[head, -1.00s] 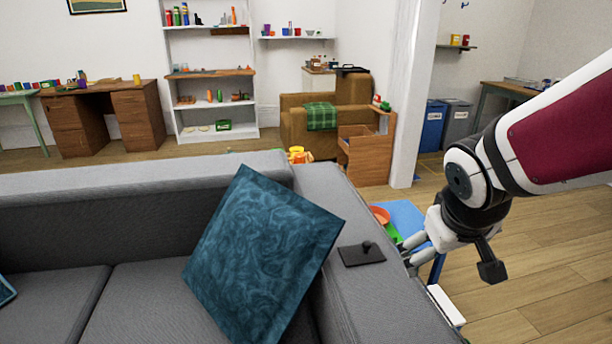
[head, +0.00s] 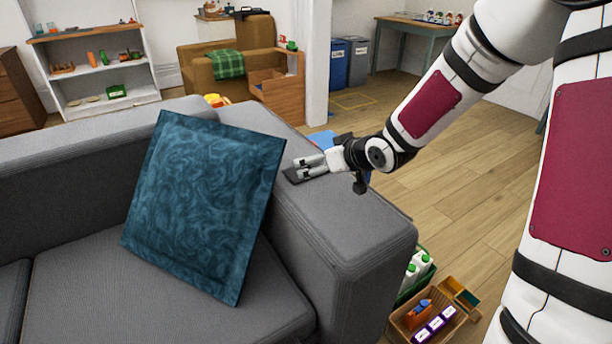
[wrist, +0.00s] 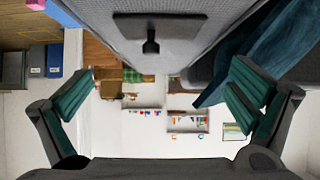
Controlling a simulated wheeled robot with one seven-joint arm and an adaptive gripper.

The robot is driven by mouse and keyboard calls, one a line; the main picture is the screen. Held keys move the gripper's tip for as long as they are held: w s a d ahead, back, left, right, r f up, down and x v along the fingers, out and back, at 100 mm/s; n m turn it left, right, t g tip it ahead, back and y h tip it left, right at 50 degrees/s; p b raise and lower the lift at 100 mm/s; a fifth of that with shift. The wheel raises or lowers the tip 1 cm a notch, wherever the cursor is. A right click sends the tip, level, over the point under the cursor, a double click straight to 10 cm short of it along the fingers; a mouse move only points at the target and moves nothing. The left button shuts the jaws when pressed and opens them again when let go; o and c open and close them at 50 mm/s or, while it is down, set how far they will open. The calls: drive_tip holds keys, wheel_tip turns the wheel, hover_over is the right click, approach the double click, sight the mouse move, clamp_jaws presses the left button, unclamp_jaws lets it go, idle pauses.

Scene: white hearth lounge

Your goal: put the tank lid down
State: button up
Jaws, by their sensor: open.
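The tank lid (head: 290,176) is a flat dark square plate, lying on the arm of the grey sofa (head: 330,215). In the head view my gripper (head: 298,167) covers much of it. In the wrist view the lid (wrist: 187,27) lies at the top of the picture with its dark knob (wrist: 151,46) pointing down the picture. My gripper (wrist: 162,75) is open, its two green-padded fingers wide apart. Nothing is between the fingers, and the knob shows beyond them, roughly midway between the two. The head view does not show whether a finger touches the lid.
A blue patterned cushion (head: 200,200) leans on the sofa left of the lid. A green crate with white bottles (head: 416,268) and a wooden box (head: 430,320) stand on the floor by the sofa arm. The wooden floor on the right is open.

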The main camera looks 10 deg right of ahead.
drive_tip(key=b+x, duration=0.4)
drive_tip(key=x, duration=0.5)
drive_tip(key=shift+w+f+b, duration=0.25)
drive_tip(key=shift+w+b, duration=0.05)
drive_tip(key=c, duration=1.5)
drive_tip(key=shift+o, duration=0.2)
drive_tip(key=shift+r, duration=0.25)
